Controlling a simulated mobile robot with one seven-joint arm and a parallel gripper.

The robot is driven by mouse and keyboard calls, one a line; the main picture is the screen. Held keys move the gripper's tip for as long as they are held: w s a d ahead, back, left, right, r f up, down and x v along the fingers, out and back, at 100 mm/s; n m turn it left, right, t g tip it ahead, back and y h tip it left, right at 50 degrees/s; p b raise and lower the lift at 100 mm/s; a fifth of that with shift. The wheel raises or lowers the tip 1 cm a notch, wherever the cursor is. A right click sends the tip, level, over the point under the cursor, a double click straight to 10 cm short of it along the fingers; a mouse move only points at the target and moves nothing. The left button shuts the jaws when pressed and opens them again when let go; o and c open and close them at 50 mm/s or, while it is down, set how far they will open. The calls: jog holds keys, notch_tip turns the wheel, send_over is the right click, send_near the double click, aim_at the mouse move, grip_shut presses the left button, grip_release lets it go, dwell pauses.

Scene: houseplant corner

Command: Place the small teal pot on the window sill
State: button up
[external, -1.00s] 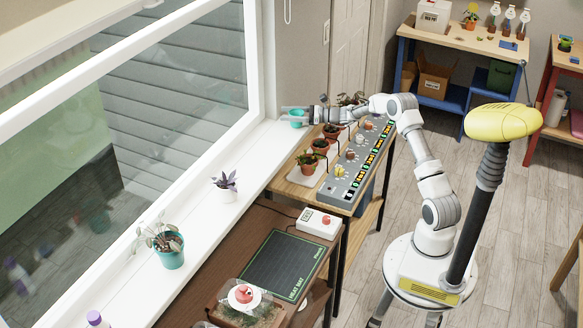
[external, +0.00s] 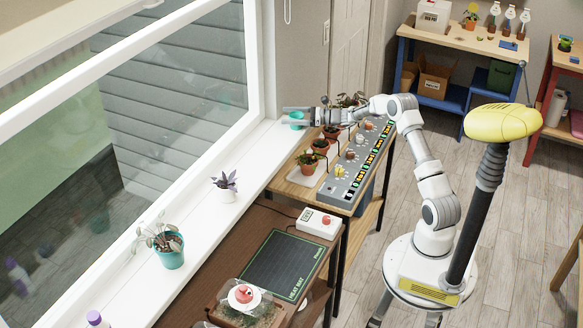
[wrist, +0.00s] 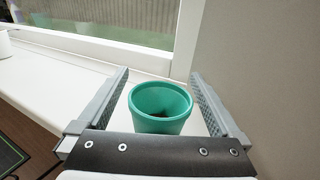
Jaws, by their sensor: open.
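The small teal pot (wrist: 160,122) stands upright on the white window sill (wrist: 62,88), near the sill's far end. In the external view the pot (external: 296,116) shows small, partly covered by my gripper (external: 294,116). In the wrist view my gripper (wrist: 160,74) is open, with one grey finger on each side of the pot. A narrow gap shows on both sides, so the fingers look clear of it. Dark soil shows inside the pot; its lower front is hidden by my gripper's body.
On the sill (external: 210,215) stand a white pot with a purple plant (external: 225,187) and a larger teal pot with a drooping plant (external: 169,250). Several potted plants (external: 320,147) stand on the bench beside my arm. The window and end wall bound the sill closely.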

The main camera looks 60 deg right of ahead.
jog(key=v, duration=1.1)
jog(key=shift+s+p, duration=0.25)
jog(key=shift+p, duration=0.1)
jog(key=s+a+r+n+g+y+p, duration=0.1)
jog(key=s+a+r+n+g, duration=0.3)
jog(key=a, duration=0.5)
jog(key=s+a+r+n+g+p, duration=0.1)
jog(key=a+r+n+g+p, duration=0.15)
jog(key=a+n, duration=0.6)
jog(key=s+a+r+n+g+y, duration=0.1)
jog(key=s+a+r+n+g, duration=0.25)
jog(key=a, duration=0.75)
jog(key=s+a+r+n+g+h+p, duration=0.2)
jog(key=s+a+n, duration=0.1)
jog(key=s+n, duration=0.25)
jog(key=s+a+r+n+g+h+p, duration=0.1)
jog(key=s+a+r+n+h, duration=0.1)
jog(key=s+a+n, duration=0.35)
jog(key=s+d+r+n+t+h+p, duration=0.1)
jog(key=s+d+n+h, duration=0.1)
jog(key=s, duration=0.4)
jog(key=s+d+r+n+t+h+p, duration=0.1)
jog(key=s+d+n+h, duration=0.1)
jog(key=s, duration=0.5)
jog(key=shift+d+h+p, duration=0.4)
jog(key=shift+h, duration=0.1)
